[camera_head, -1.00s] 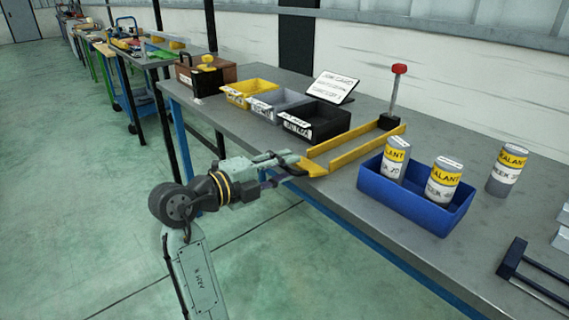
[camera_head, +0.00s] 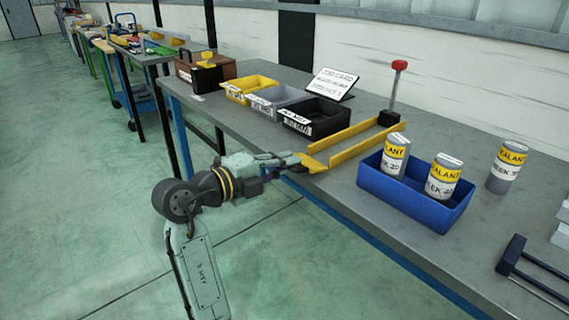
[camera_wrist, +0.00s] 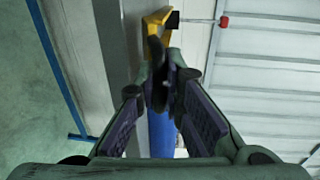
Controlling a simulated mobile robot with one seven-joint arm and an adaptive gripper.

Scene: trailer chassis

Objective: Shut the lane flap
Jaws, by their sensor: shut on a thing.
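The yellow lane (camera_head: 350,145) lies on the grey bench, two low rails running back to a dark block with a red-topped lever (camera_head: 396,88). The yellow flap (camera_head: 313,163) is at the lane's near end, by the bench's front edge, partly hidden by my fingers; its exact angle is hard to tell. My gripper (camera_head: 297,164) is at this near end, shut on the flap's outer part. In the wrist view, a dark piece (camera_wrist: 158,78) sits between my two fingers, with the yellow lane (camera_wrist: 157,20) beyond it.
A blue bin (camera_head: 412,207) with two sealant cans stands right of the lane. Yellow, grey and black bins (camera_head: 318,128) and a sign (camera_head: 333,84) are on the left. Open floor lies in front of the bench.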

